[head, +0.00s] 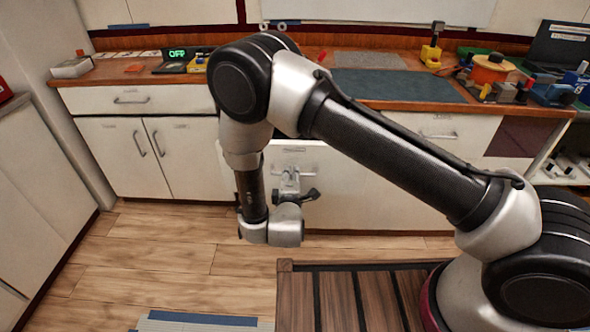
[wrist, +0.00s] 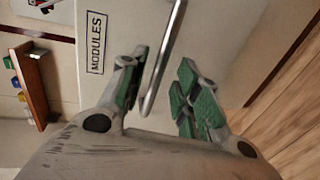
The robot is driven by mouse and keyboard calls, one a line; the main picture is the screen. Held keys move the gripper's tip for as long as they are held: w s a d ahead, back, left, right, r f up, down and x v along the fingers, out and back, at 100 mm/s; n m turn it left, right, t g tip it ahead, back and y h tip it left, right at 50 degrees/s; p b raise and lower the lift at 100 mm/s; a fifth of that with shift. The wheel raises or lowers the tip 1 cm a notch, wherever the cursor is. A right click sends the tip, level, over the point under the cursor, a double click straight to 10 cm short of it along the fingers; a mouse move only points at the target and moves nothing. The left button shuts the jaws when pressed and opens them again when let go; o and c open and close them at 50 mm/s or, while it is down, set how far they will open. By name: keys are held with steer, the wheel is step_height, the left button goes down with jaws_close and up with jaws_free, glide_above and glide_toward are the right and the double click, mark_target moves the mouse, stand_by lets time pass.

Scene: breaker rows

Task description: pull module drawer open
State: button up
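The white drawer front (wrist: 225,35) fills the middle of the wrist view and bears a "MODULES" label (wrist: 96,44). Its metal bar handle (wrist: 164,58) runs down between my fingers. My gripper (wrist: 162,92) is open, with one green-padded finger on each side of the handle. Gaps show between the bar and both pads, so it is not gripped. In the head view my gripper (head: 300,190) is in front of the white drawer front (head: 318,160) under the bench. My arm hides part of that front, and I cannot tell there how far the drawer stands out.
The wooden bench top (head: 300,60) carries a dark mat (head: 385,85), a green "OFF" display (head: 177,54) and several tools at right. Another drawer (head: 135,100) and cupboard doors (head: 145,155) are at left. Wooden floor (head: 160,250) is clear in front of them.

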steer(key=shift+w, duration=0.1)
jaws_close()
steer(key=f+v, duration=0.1)
steer(key=v, duration=0.5)
steer(key=shift+f, duration=0.25)
steer(key=shift+d, duration=0.1)
